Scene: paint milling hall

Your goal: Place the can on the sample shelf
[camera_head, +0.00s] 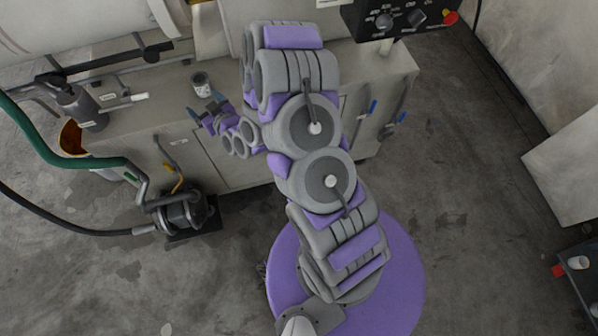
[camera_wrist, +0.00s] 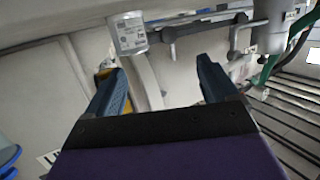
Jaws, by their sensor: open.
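A small grey can (camera_head: 201,83) with a pale label stands on the flat top of the grey machine cabinet, left of my arm. It also shows near the top of the wrist view (camera_wrist: 130,35), beyond the fingertips and nearer the left finger. My gripper (camera_head: 207,105) is beside the can on its near side. In the wrist view its two blue fingers (camera_wrist: 160,72) are spread apart with nothing held between them. A dark shelf or cart (camera_head: 580,290) at the lower right edge carries a small white cup-like item; I cannot tell for certain that it is the sample shelf.
The machine cabinet (camera_head: 225,160) has a valve fitting (camera_head: 80,105) on its left. A green hose (camera_head: 60,150) and a pump (camera_head: 182,212) lie at the left. A control box (camera_head: 405,15) overhangs the right end. The floor (camera_head: 470,220) at right is clear.

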